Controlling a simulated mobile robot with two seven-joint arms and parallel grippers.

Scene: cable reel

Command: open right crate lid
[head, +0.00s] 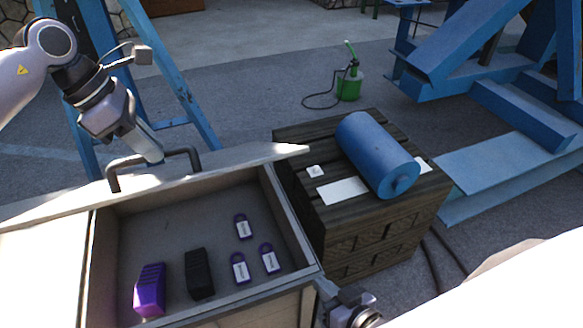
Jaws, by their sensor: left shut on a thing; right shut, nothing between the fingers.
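The right crate (307,262) is open at the bottom left, its inside in plain view. Its pale lid (235,160) stands raised along the far side, seen nearly edge-on. A dark bar handle (184,152) is on the lid. My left gripper (153,157) is shut on this handle from above; its fingertips are partly hard to make out. In the crate lie a purple block (150,288), a black block (199,273) and several purple-and-white padlock-shaped tags (242,227). My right gripper (335,297) is shut and empty beside the crate's right front corner, partly hidden.
A pale flat surface (40,270) adjoins the crate on the left. A dark wooden crate (385,225) to the right carries a blue cylinder (378,155) and white cards (342,190). Blue steel frames (510,110) and a green canister (349,86) stand behind.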

